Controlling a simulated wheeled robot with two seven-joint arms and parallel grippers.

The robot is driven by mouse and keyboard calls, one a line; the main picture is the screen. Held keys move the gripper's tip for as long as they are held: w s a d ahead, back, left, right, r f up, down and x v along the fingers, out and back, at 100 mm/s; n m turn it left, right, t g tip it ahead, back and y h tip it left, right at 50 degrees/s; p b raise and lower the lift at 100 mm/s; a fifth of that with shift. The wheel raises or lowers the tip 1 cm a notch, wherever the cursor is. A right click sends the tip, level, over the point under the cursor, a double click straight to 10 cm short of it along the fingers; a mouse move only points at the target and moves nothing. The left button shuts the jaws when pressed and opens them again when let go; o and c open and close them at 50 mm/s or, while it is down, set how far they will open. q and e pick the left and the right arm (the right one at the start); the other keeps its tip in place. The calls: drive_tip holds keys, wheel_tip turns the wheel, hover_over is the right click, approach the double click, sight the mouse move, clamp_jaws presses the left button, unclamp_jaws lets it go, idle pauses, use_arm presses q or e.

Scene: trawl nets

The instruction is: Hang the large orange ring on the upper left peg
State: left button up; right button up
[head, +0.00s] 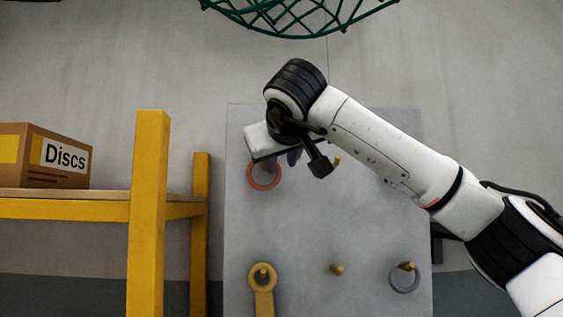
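The orange ring (250,183) is at the upper left of the grey board, its face towards me. Its top is hidden behind my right gripper (284,160), whose arm comes in from the right. The dark fingers look apart, one overlapping the ring's upper right and the other to the right of it; I see nothing clamped between them. The upper left peg is hidden behind the gripper, so I cannot tell whether the ring is around it. My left gripper is not in view.
The grey board (310,220) has a bare upper middle peg (337,160) and a bare lower middle peg (337,269). A yellow ring-ended piece (263,300) hangs lower left, a grey ring (404,291) lower right. A yellow rack (148,215) with a Discs box (45,157) stands left. Green netting (300,22) hangs above.

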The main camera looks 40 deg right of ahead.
drive_tip(key=shift+w+a+f, duration=0.15)
drive_tip(key=shift+a+f, duration=0.1)
drive_tip(key=shift+a, duration=0.2)
drive_tip(key=b+v, duration=0.1)
drive_tip(key=v, duration=0.9)
drive_tip(key=shift+s+d+r+b, duration=0.25)
drive_tip(key=shift+d+b, duration=0.05)
drive_tip(key=shift+b, duration=0.1)
